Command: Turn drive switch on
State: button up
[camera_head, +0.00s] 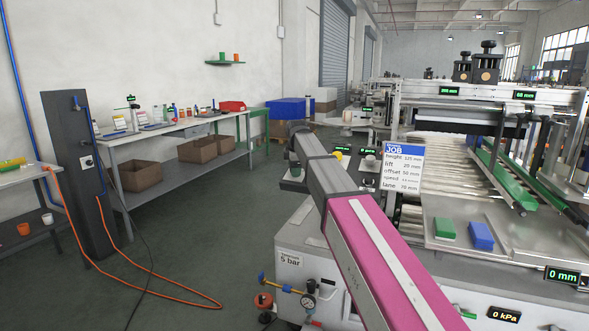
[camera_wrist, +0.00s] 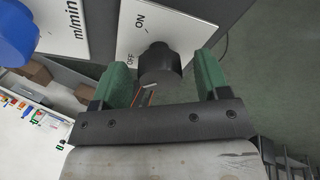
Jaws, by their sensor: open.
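The drive switch is a black round knob (camera_wrist: 160,66) on a white plate (camera_wrist: 172,22) marked ON and OFF, in the wrist view. My gripper (camera_wrist: 162,62) is open, with one green finger on each side of the knob. The knob lies between the fingertips, and I see no clear grip on it. Which mark the knob points to cannot be told. In the head view my arm reaches forward over the machine, and the switch cannot be made out there.
A blue knob (camera_wrist: 14,36) beside a white m/min plate (camera_wrist: 68,26) is close on the left in the wrist view. In the head view, a job card (camera_head: 402,168) stands right of my arm, with green (camera_head: 444,229) and blue (camera_head: 481,235) blocks on the machine. The floor on the left is partly clear.

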jog(key=shift+f, duration=0.1)
jog(key=c, duration=0.9)
jog(key=shift+c, duration=0.2)
jog(key=shift+m, duration=0.3)
jog(key=m, duration=0.4)
jog(key=shift+t, duration=0.4)
jog(key=m, duration=0.4)
jog(key=shift+m+t, duration=0.4)
jog(key=m+h, duration=0.1)
jog(key=m, duration=0.3)
jog(key=shift+m+t, duration=0.3)
jog(key=shift+m+h, duration=0.4)
jog(key=shift+m, duration=1.6)
